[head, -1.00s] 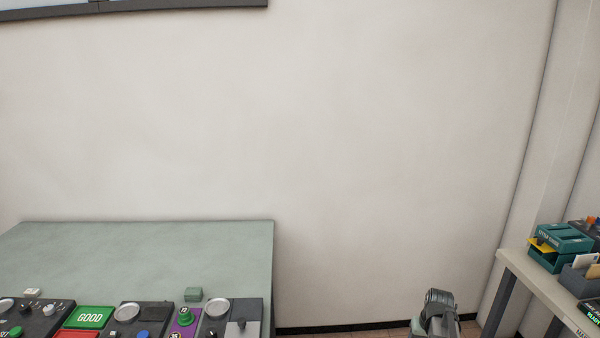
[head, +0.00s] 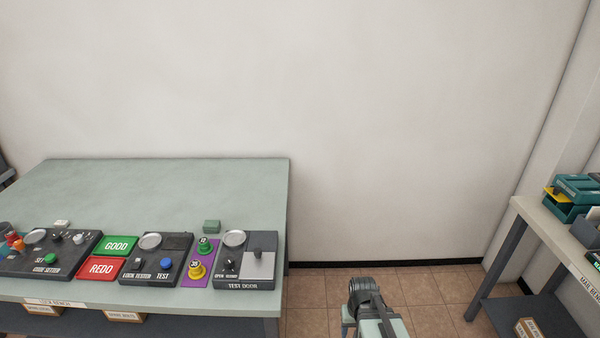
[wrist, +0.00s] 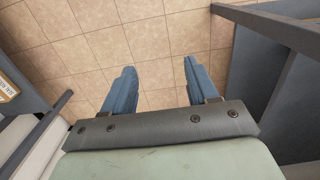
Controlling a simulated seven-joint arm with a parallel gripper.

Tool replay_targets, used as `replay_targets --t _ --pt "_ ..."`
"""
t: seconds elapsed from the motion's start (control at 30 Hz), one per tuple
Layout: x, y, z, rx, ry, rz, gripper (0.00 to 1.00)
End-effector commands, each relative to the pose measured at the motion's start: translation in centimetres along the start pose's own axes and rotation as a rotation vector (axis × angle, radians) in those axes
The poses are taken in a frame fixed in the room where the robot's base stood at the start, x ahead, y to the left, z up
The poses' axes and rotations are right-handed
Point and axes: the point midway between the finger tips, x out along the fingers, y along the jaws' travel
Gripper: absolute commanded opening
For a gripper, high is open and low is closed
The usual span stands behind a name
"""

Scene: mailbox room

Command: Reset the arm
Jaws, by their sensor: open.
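My arm (head: 370,312) shows at the bottom of the head view, over the tiled floor between the two tables. The gripper's fingers cannot be made out there. In the wrist view my gripper (wrist: 157,88) has two blue fingers set well apart, with only floor tiles between and beyond them. It is open and empty, and touches nothing that I can see.
A green lock bench (head: 150,190) stands at the left, with test panels such as the test door panel (head: 244,286) and green and red pads. A mail bench (head: 535,222) with teal trays (head: 578,187) stands at the right. Floor (head: 430,292) between them is clear.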

Motion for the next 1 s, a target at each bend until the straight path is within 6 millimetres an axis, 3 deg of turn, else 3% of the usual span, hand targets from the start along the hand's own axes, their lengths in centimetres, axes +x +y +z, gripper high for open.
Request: replay_targets --t 0.37,0.7,1.0 --pt "6.7 0.1 6.3 0.001 -0.149 -0.001 0.58" --pt "13.2 0.1 14.7 0.003 -0.322 -0.001 0.58" --pt "17.5 0.1 22.7 0.004 -0.469 -0.001 0.58"
